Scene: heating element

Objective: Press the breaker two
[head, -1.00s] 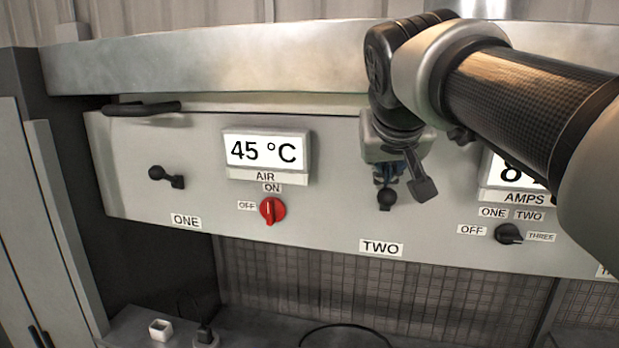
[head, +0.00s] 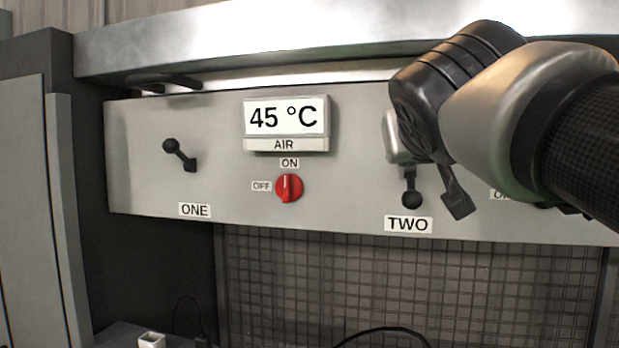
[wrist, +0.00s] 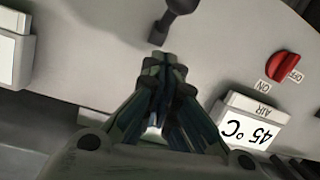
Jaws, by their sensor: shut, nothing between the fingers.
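Breaker two is a black ball-ended lever (head: 411,190) on the grey panel, just above the TWO label (head: 408,224). Its ball end points down. In the wrist view, which is upside down, the lever (wrist: 176,18) is at the top, with its ball at the upper edge. My gripper (wrist: 166,62) is shut and empty, its fingertips close to the lever's mount end; I cannot tell whether they touch.
Breaker one (head: 180,155) is at the panel's left, its ball raised to the upper left. A red knob (head: 289,188) sits below the 45 °C display (head: 286,118). My arm covers the panel's right part. A metal ledge (head: 250,45) overhangs the panel; a small white box (head: 151,341) stands below.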

